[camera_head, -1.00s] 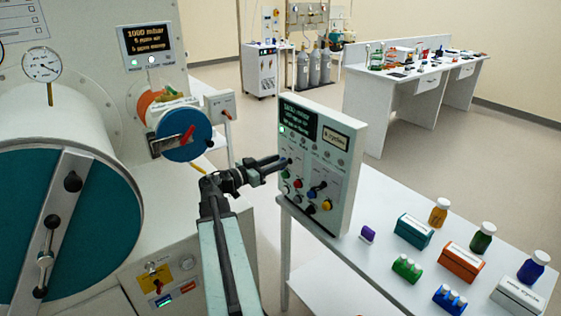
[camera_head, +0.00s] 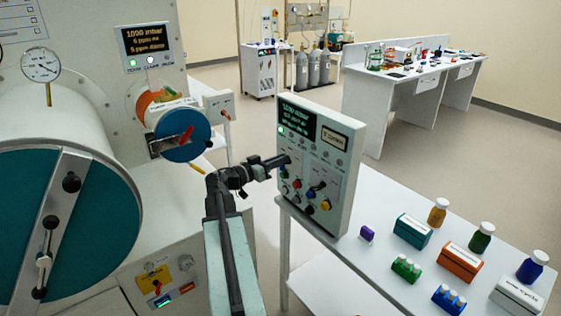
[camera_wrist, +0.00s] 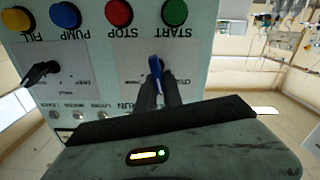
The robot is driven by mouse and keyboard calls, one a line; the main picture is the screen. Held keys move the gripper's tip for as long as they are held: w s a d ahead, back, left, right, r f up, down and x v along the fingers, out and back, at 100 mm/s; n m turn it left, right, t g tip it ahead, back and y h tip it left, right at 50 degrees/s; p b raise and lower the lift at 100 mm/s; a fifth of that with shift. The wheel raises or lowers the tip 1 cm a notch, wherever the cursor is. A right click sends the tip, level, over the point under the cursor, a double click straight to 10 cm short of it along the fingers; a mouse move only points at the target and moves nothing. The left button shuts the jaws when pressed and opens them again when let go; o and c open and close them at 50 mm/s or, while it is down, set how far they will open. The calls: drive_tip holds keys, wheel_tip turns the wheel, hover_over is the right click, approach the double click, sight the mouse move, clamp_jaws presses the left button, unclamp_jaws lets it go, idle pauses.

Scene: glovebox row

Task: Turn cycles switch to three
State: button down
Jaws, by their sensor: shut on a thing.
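The upright control panel (camera_head: 346,190) stands at the near end of the white table. My gripper (camera_head: 284,160) is at its upper left face, arm reaching in from the left. In the wrist view the panel face (camera_wrist: 120,40) appears upside down. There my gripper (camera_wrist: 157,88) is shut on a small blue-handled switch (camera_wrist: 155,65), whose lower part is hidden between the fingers. The lettering around the switch is partly covered. A second black lever switch (camera_wrist: 38,72) sits apart to the left. The small cycles display (camera_head: 335,139) is lit, but its number is too blurred to read.
Start (camera_wrist: 175,12), stop (camera_wrist: 118,12), pump (camera_wrist: 65,15) and fill (camera_wrist: 15,19) buttons lie close to the switches. Bottles and boxes, including an orange box (camera_head: 460,262), stand on the white table. A large teal-doored chamber (camera_head: 90,250) is at left.

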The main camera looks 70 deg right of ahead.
drive_tip(key=shift+n, duration=0.6)
drive_tip(key=c, duration=1.5)
unclamp_jaws()
drive_tip(key=shift+w, duration=0.1)
drive_tip(key=v, duration=0.8)
drive_tip(key=shift+f, duration=0.1)
